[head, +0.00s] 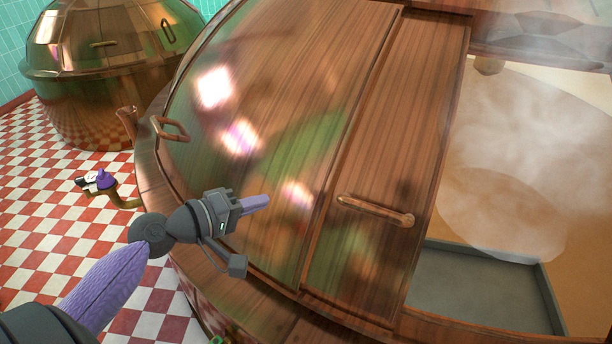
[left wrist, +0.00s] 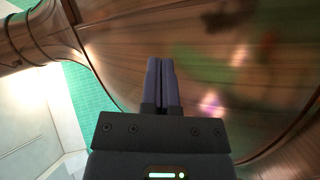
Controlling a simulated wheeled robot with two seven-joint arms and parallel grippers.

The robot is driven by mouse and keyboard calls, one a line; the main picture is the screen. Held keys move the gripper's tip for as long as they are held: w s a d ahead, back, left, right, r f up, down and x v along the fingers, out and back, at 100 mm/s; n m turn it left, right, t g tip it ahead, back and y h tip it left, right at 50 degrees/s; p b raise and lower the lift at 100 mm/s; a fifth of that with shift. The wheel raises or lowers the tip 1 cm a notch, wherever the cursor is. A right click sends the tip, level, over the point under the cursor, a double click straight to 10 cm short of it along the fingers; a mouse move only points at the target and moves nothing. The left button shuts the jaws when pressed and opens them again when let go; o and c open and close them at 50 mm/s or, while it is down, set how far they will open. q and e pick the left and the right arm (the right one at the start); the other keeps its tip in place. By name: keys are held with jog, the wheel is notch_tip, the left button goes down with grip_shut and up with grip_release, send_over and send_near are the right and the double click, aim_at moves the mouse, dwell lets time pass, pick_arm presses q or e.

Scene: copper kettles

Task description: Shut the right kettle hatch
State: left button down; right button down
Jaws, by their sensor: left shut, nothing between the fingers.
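The large copper kettle (head: 270,100) fills the middle of the head view. Its hatch panel (head: 400,130) carries a bar handle (head: 376,210) and stands left of a wide opening (head: 500,190), which shows steam and a pale interior. My left gripper (head: 262,203) is in front of the dome, left of the bar handle and apart from it. Its purple fingers are together and empty; they also show in the left wrist view (left wrist: 161,85), with the copper surface behind. My right gripper is not in view.
A second copper kettle (head: 110,60) stands at the back left on a red and white checked floor (head: 50,200). A small loop handle (head: 170,129) sticks out at the near kettle's left. A grey tray-like surface (head: 480,285) lies inside the opening. Steam blurs the upper right.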

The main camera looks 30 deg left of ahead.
pick_arm(q)
jog(key=w+d+f, duration=0.3)
jog(key=w+d, duration=0.4)
jog(key=w, duration=0.3)
jog(key=shift+w+d+f+p, duration=0.15)
jog(key=shift+d+f+p, duration=0.15)
jog(key=shift+d+p, duration=0.05)
